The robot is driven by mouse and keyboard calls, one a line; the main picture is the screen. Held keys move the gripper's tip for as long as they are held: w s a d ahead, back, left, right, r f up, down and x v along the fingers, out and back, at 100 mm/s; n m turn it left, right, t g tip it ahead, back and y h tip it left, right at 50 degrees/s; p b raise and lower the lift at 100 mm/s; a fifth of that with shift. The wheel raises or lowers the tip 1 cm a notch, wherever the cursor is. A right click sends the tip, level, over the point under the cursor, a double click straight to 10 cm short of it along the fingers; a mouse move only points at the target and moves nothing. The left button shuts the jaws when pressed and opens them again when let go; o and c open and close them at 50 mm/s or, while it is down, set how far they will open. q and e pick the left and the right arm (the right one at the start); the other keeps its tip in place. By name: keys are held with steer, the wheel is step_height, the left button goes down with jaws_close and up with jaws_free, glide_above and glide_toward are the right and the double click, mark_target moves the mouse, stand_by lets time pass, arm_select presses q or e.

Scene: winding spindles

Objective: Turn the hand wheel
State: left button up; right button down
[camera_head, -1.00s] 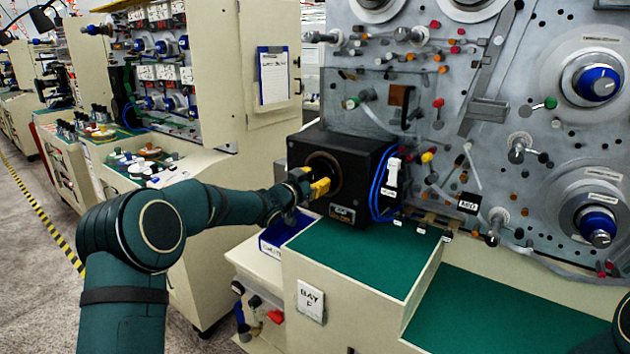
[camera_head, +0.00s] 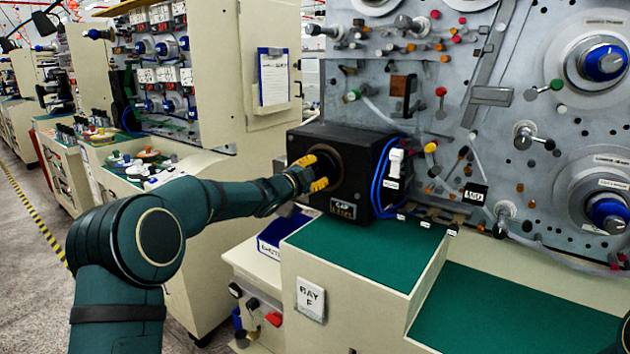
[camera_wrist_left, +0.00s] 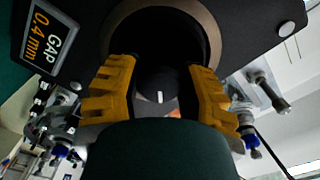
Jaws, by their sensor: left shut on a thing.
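A black box (camera_head: 352,150) stands on the left end of the green-topped bench, with a round ringed opening in its face. The hand wheel (camera_wrist_left: 160,84) is a dark round knob with a white mark, set inside that ring in the left wrist view. My left gripper (camera_head: 315,176) has yellow fingers and reaches the box's face from the left. In the left wrist view my left gripper (camera_wrist_left: 161,70) has one finger on each side of the knob and is shut on it. The fingers and wrist hide part of the knob. My right gripper is out of view.
The green bench top (camera_head: 350,257) is clear in front of the box. Blue cables (camera_head: 379,185) run down the box's right side. A grey panel (camera_head: 520,110) with spindles and pegs rises behind. A blue bin (camera_head: 280,238) sits below my left wrist.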

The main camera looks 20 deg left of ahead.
arm_select(q)
steer(key=m+b, duration=0.1)
steer(key=m, duration=0.2)
steer(key=shift+m+b, duration=0.45)
steer(key=shift+m, duration=0.35)
steer(key=m, duration=0.3)
steer(key=shift+m, duration=0.4)
steer(key=shift+r+m, duration=0.15)
steer(key=shift+m, duration=1.85)
steer(key=o, duration=1.2)
